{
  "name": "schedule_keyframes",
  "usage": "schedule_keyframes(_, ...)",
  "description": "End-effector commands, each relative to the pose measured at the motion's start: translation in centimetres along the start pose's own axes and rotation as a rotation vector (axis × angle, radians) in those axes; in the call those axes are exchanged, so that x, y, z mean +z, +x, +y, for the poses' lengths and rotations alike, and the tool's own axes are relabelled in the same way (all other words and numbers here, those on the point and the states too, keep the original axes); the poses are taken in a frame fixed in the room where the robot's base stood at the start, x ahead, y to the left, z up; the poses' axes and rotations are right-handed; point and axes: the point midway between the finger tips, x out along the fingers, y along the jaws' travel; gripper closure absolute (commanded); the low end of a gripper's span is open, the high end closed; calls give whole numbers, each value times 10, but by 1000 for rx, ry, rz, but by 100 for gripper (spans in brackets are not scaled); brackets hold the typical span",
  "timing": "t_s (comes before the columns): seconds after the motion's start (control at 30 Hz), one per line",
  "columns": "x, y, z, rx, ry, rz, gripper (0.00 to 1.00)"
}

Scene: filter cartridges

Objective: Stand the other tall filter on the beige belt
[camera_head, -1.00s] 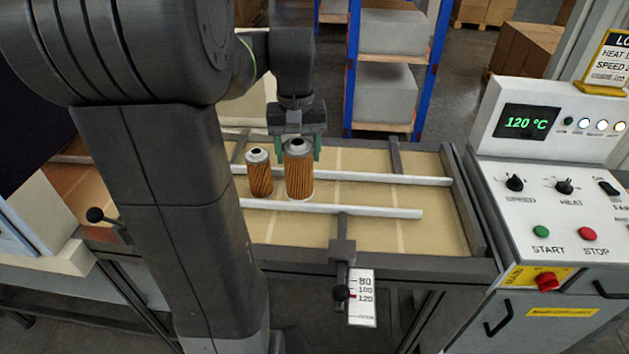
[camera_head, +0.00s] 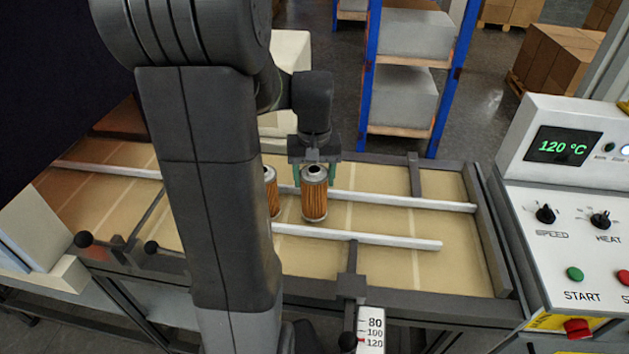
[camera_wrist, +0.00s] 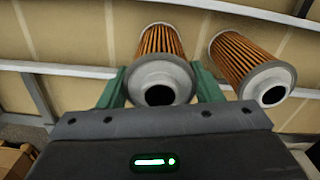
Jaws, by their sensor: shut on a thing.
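A filter with orange pleats and grey metal caps (camera_head: 314,200) is upright between the two green fingers of my gripper (camera_head: 314,176). The gripper is shut on its upper part; the filter's base appears to touch the beige belt (camera_head: 385,218), between two white rails. In the wrist view this filter (camera_wrist: 162,75) sits between the fingers, open cap end toward the camera. A second, similar filter (camera_head: 271,192) stands upright on the belt just left of it, partly hidden by my arm. It shows to the right in the wrist view (camera_wrist: 250,65), apart from the held one.
The white back rail (camera_head: 400,201) and front rail (camera_head: 390,239) border the lane. The belt lane right of the held filter is clear. A control panel (camera_head: 560,215) reading 120 °C stands at the right. A blue-framed shelf (camera_head: 405,95) stands behind the belt.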

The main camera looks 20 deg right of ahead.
Motion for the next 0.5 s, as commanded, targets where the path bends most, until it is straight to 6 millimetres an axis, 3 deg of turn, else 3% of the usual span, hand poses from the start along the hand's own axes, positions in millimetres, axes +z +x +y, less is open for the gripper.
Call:
schedule_keyframes(0.13,0,14,0,0,0,-1,78)
schedule_keyframes(0.5,0,19,0,0,0,1,78)
